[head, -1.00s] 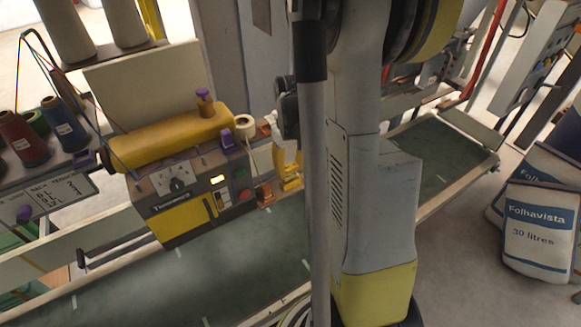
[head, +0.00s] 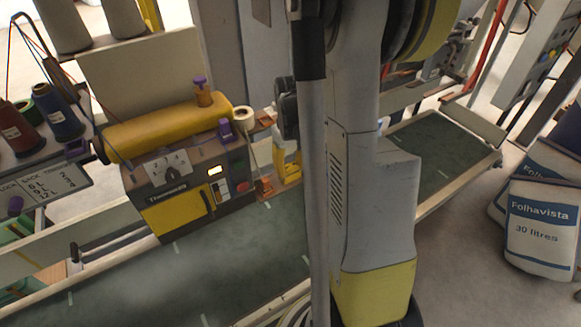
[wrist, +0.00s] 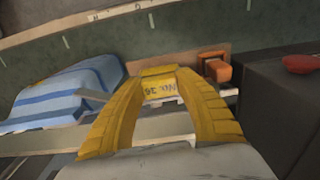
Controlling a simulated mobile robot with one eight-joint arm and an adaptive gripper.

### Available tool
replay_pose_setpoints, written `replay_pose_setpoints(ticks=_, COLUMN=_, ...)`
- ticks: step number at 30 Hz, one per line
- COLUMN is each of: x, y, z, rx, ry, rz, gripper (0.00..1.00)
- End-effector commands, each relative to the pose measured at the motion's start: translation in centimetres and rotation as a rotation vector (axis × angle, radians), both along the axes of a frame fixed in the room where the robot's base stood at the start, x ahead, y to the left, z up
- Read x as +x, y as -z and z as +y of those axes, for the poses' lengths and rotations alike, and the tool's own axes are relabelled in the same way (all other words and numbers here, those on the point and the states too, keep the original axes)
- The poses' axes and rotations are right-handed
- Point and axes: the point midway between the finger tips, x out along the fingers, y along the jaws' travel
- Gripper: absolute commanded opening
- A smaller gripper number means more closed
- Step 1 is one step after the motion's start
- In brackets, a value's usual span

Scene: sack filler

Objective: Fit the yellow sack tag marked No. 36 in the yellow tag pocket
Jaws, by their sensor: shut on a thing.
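My gripper (wrist: 160,72) has yellow fingers closed on the yellow sack tag (wrist: 158,84). The tag sits between the fingertips, and "No. 36" reads upside down on it in the wrist view. In the head view my gripper (head: 290,178) is partly hidden behind my arm, just right of the sewing machine (head: 185,200); the tag cannot be made out there. I cannot pick out a yellow tag pocket in either view. An orange piece on a brown board (wrist: 214,66) is just right of the tag in the wrist view.
A dark box with a red button (wrist: 300,64) stands at the right in the wrist view. A blue-striped sack (wrist: 75,90) lies at the left. The green belt (head: 240,255) runs below the machine. Folhavista sacks (head: 540,225) stand on the floor at right.

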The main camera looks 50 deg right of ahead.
Motion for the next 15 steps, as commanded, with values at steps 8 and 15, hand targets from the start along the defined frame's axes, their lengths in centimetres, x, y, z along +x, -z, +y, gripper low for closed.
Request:
replay_pose_setpoints(ticks=8, x=0.00, y=-0.05, z=0.00, rx=0.000, ry=0.000, rz=0.000, gripper=0.64)
replay_pose_setpoints(ticks=15, x=0.00, y=-0.06, z=0.00, rx=0.000, ry=0.000, rz=0.000, gripper=0.64)
